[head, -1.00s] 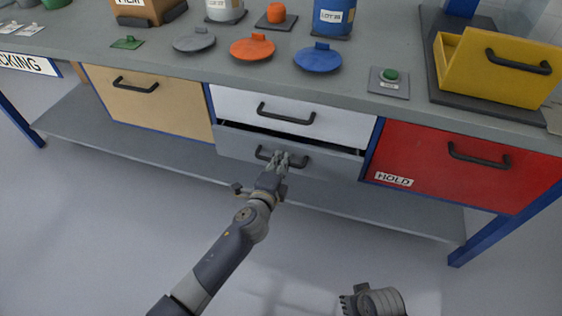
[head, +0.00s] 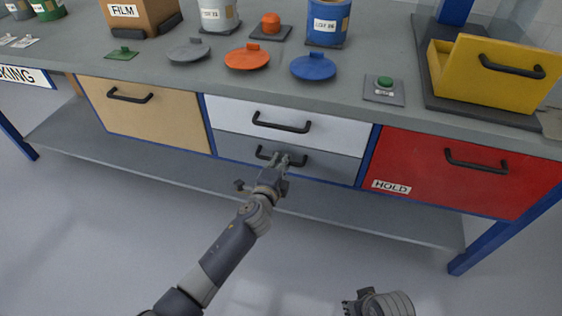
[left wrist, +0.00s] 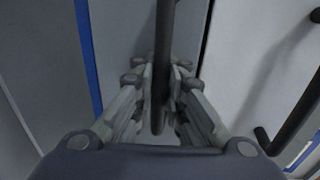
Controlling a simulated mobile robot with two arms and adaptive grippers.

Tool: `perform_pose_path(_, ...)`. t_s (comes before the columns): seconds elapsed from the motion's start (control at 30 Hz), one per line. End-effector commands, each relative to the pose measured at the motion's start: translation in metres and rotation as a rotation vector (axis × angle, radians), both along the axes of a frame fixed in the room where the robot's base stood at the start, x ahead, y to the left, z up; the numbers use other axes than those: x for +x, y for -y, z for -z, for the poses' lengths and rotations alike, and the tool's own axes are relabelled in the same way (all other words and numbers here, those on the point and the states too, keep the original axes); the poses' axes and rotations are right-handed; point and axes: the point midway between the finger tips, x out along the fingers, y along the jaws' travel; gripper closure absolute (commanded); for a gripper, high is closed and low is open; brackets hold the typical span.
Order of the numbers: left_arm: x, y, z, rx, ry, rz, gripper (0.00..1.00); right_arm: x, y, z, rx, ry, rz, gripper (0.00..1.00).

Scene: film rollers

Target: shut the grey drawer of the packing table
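The grey drawer (head: 332,165) is under the white drawer in the middle of the packing table (head: 130,55). Its front looks level with the white drawer's front, with no open gap above it in the head view. Its dark bar handle (head: 265,154) also shows in the left wrist view (left wrist: 164,45). My left gripper (head: 284,161) is at this handle, its fingers close on both sides of the bar and seemingly shut on it. The fingers hide part of the handle. My right gripper (head: 349,304) is low in the head view, away from the table; its finger opening is unclear.
The white drawer (head: 345,131) is above, a tan drawer (head: 160,117) to the left and a red HOLD drawer (head: 430,165) to the right. A lower shelf (head: 400,220) runs beneath. Lids, tins and a yellow bin (head: 490,85) stand on top. The floor in front is clear.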

Motion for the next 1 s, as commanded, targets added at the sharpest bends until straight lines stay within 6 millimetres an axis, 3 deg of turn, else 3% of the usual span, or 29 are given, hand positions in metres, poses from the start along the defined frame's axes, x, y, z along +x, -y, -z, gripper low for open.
perform_pose_path(0.03, 0.0, 0.0, -0.001, -0.001, 0.002, 0.0, 0.78, 0.0, 0.0, 0.0, 0.0, 0.0, 0.0, 0.75)
perform_pose_path(0.1, 0.0, 0.0, -0.001, -0.001, 0.002, 0.0, 0.69, 0.0, 0.0, 0.0, 0.0, 0.0, 0.0, 0.75)
perform_pose_path(0.57, -0.007, -0.003, -0.002, -0.001, 0.002, 0.0, 0.69, 0.0, 0.0, 0.001, 0.001, -0.001, 0.0, 0.75)
perform_pose_path(1.0, -0.071, -0.023, -0.015, -0.001, 0.0, 0.001, 0.69, 0.0, 0.0, 0.0, 0.001, 0.0, 0.0, 0.75)
